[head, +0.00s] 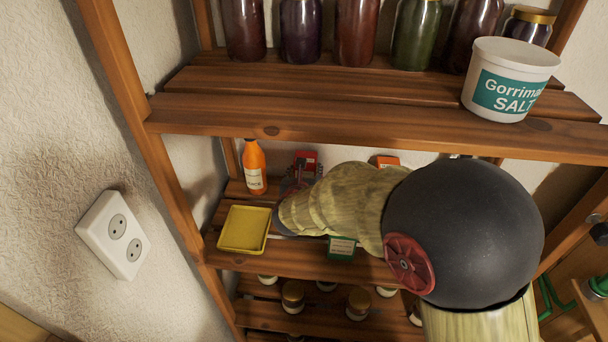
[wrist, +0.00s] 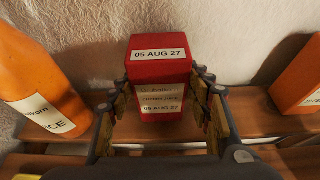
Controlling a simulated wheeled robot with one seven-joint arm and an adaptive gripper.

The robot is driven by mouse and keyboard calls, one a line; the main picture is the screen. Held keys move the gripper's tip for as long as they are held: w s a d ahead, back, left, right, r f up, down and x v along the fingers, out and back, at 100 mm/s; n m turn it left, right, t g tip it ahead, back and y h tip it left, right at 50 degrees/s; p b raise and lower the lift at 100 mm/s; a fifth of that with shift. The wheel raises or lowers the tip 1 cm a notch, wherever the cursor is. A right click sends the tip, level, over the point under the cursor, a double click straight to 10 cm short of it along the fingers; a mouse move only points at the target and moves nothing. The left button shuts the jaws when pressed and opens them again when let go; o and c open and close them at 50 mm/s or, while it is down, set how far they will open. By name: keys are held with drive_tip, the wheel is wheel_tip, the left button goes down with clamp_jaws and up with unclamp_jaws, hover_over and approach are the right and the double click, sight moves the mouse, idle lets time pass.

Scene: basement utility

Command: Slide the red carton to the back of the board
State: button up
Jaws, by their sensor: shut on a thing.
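The red carton (head: 306,158) stands upright on the middle shelf board (head: 300,264), towards its back. In the head view my forearm and gripper cover much of it. In the wrist view the red carton (wrist: 160,65) faces me with date labels, close in front of the pale wall. My gripper (wrist: 163,90) is shut on it, one finger on each side. The board (wrist: 255,113) shows on the right in the wrist view. The carton's base and its exact gap to the wall are hidden.
An orange bottle (head: 254,168) stands left of the carton, an orange box (head: 387,161) to its right. A yellow tray (head: 244,230) and a green box (head: 341,248) sit nearer the front. The upper shelf (head: 280,118) hangs above, bearing jars and a salt tub (head: 508,80).

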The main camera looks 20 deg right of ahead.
drive_tip(key=o, duration=1.7)
drive_tip(key=shift+c, duration=0.2)
drive_tip(key=v, duration=1.2)
